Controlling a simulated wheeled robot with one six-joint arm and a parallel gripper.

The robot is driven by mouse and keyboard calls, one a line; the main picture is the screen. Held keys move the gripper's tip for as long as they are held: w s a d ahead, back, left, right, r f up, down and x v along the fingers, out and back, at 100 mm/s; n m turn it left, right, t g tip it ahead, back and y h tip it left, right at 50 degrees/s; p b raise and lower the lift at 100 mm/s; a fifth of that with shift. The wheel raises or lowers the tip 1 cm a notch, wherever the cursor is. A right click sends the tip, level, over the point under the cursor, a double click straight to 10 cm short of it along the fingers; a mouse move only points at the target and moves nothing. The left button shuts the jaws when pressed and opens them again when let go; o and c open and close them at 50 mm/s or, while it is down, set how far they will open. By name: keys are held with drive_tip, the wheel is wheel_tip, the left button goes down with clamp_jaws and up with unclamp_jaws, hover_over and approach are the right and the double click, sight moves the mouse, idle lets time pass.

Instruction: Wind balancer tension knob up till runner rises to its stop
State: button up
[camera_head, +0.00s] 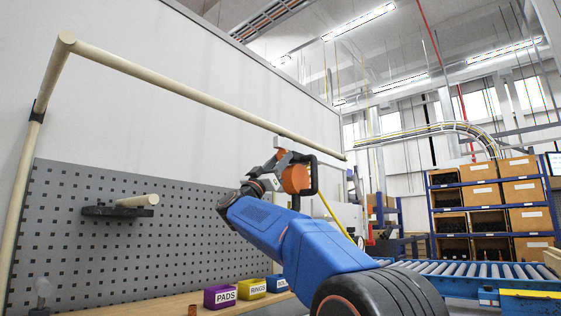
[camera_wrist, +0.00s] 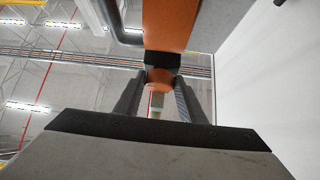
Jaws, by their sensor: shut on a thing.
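The balancer (camera_head: 296,178) is an orange housing with a dark bracket, hanging under the cream overhead rail (camera_head: 200,95). Its orange underside (camera_wrist: 170,22) fills the top of the wrist view. My gripper (camera_head: 272,172) is raised to the left side of the balancer. In the wrist view my gripper (camera_wrist: 160,82) has its two dark fingers shut on a small round orange knob (camera_wrist: 160,75), below a black collar (camera_wrist: 162,60). The fingers partly cover the knob. I cannot make out the runner or its stop clearly.
A grey perforated panel (camera_head: 110,245) with a dark bracket and cream peg (camera_head: 137,200) stands at left. A purple PADS bin (camera_head: 220,297) and yellow RINGS bin (camera_head: 252,289) sit on the bench. A roller conveyor (camera_head: 470,275) and shelves of boxes (camera_head: 480,172) are at right.

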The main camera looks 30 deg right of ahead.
drive_tip(key=shift+w+a+m+g+h, duration=0.1)
drive_tip(key=shift+m+g+h, duration=0.05)
drive_tip(key=shift+m+g, duration=1.15)
drive_tip(key=shift+w+m+g+h, duration=0.1)
drive_tip(key=shift+m+g+h, duration=0.05)
drive_tip(key=shift+m+g, duration=1.1)
drive_tip(key=o, duration=1)
drive_tip(key=shift+o, duration=0.2)
drive_tip(key=shift+t, duration=0.25)
drive_tip(key=v, duration=1.7)
drive_tip(key=shift+f, duration=0.15)
drive_tip(key=shift+a, duration=0.15)
